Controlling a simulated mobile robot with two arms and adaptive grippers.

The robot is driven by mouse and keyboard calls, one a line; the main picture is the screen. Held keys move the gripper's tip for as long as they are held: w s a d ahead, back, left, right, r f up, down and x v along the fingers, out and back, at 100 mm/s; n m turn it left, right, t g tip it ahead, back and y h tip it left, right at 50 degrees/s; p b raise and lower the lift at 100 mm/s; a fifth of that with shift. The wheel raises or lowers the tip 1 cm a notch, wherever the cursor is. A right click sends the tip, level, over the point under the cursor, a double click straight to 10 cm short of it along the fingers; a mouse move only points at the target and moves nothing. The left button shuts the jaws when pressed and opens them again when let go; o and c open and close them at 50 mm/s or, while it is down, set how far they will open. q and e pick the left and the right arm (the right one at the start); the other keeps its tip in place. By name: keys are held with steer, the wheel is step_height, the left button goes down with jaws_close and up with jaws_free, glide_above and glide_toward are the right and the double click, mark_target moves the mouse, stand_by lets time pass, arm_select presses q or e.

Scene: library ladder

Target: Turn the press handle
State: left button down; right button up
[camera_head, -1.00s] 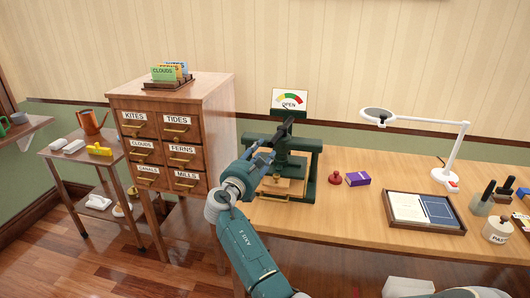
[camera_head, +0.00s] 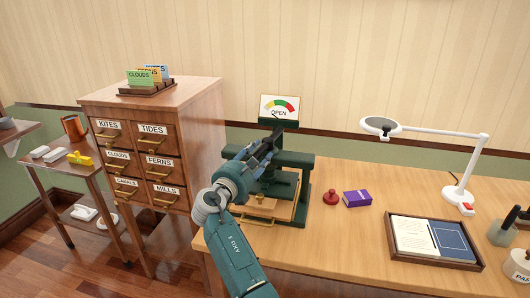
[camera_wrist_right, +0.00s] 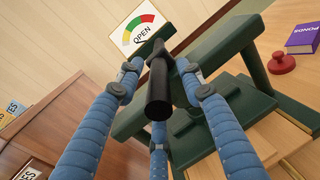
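The dark green press (camera_head: 290,185) stands on the wooden table, with a wooden, brass-edged bed (camera_head: 262,207) low at its front. A dial card (camera_head: 279,106) marked OPEN sits above it. My right gripper (camera_head: 262,153) is at the press's upper front, hiding most of the handle in the head view. In the right wrist view, the black press handle (camera_wrist_right: 158,92) points towards the camera between the blue fingers of my right gripper (camera_wrist_right: 158,70). Small gaps show between the side fingertips and the handle, so the fingers look open around it. My left gripper is out of view.
A red stamp knob (camera_head: 331,197) and a purple box (camera_head: 357,199) lie right of the press. A tray (camera_head: 436,262) and a white lamp (camera_head: 459,195) stand further right. A drawer cabinet (camera_head: 200,125) is close on the left, with a small cart (camera_head: 36,160) beyond it.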

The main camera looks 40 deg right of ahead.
steer(key=shift+w+d, duration=0.1)
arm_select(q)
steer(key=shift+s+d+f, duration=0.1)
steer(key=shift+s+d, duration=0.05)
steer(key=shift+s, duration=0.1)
arm_select(e)
steer(key=shift+r, duration=0.1)
jaws_close()
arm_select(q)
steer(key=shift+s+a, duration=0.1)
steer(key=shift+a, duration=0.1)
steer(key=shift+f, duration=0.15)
